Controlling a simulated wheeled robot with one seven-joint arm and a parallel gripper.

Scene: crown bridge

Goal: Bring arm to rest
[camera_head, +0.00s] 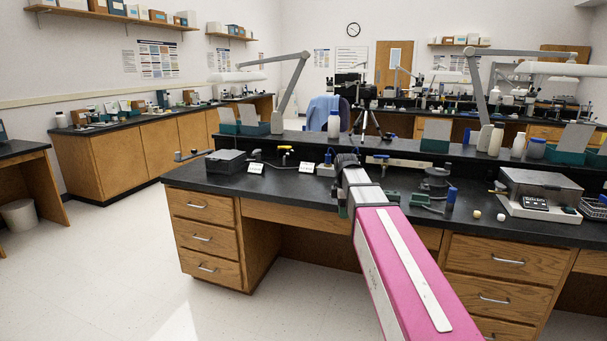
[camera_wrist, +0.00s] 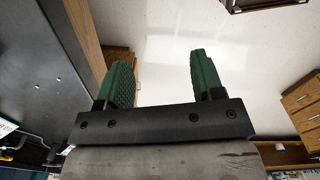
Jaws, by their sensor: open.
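My gripper (camera_wrist: 160,80) shows in the wrist view with its two green ribbed fingers spread apart and nothing between them. Past the fingers is the pale floor, with the dark bench top along the left side. In the head view my pink and white arm reaches forward from the lower right to the front of the bench (camera_head: 300,195). The fingers are mostly hidden behind the arm in that view, so I cannot tell how close they are to the bench.
On the bench stand a dark grey box (camera_head: 226,161) at left, two small white cards (camera_head: 256,168), and a grey metal box (camera_head: 540,188) at right. Wooden drawers (camera_head: 205,238) are below. The floor (camera_head: 110,275) at the left is clear.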

